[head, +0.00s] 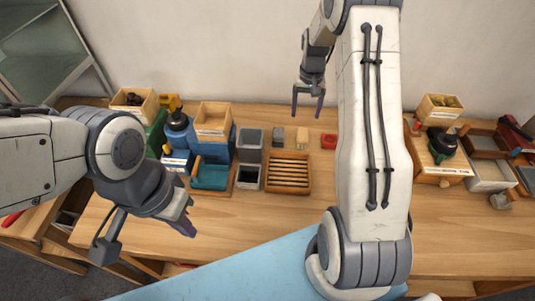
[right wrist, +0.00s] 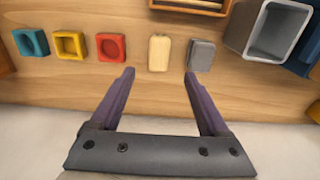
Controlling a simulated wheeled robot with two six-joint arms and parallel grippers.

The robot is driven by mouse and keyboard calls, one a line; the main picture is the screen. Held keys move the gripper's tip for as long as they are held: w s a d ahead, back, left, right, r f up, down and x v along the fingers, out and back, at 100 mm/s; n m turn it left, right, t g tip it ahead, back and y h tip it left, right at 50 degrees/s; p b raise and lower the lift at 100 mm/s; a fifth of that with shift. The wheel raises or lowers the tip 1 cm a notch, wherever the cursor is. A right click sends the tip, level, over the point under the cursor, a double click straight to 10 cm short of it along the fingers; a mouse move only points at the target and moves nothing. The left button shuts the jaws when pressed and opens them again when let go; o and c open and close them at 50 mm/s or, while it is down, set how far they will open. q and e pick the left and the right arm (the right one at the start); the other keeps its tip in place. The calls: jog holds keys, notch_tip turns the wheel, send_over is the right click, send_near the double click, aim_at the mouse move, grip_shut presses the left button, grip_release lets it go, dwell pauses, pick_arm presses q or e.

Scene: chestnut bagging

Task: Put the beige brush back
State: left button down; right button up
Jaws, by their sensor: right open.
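The beige brush (head: 302,138) looks like a small pale block lying at the back of the wooden table. In the right wrist view the beige brush (right wrist: 159,52) lies flat between a grey block and a red square piece, apart from both. My right gripper (head: 308,112) is open and empty near the back edge, above the brush. In the right wrist view its two fingers (right wrist: 158,78) point toward the brush, one on each side of it in the picture, without touching it. My left gripper (head: 185,222) hangs over the table's left front; its finger opening is unclear.
The grey block (right wrist: 201,55) and red piece (right wrist: 111,47) flank the brush. Grey bins (head: 249,147), a slatted wooden tray (head: 287,173) and blue containers stand left. Yellow and teal pieces (right wrist: 69,45) lie beyond the red one. The front tabletop (head: 260,220) is clear.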

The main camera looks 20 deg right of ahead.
jog(key=s+a+r+n, duration=0.3)
jog(key=s+a+r, duration=0.15)
jog(key=a, duration=0.55)
jog(key=s+a+r+n, duration=0.25)
jog(key=a+r, duration=0.25)
jog(key=a, duration=0.6)
jog(key=s+a+r+n, duration=0.1)
jog(key=s+a+n, duration=0.2)
jog(key=s, duration=0.9)
jog(key=s+a+r+n+y, duration=0.1)
jog(key=s+a+r+n, duration=0.1)
jog(key=s+a, duration=0.4)
jog(key=s+n, duration=0.1)
jog(key=s, duration=0.4)
jog(key=shift+s+r+n, duration=0.15)
jog(key=shift+s+n, duration=0.2)
jog(key=shift+s, duration=0.05)
jog(key=shift+f+b, duration=0.3)
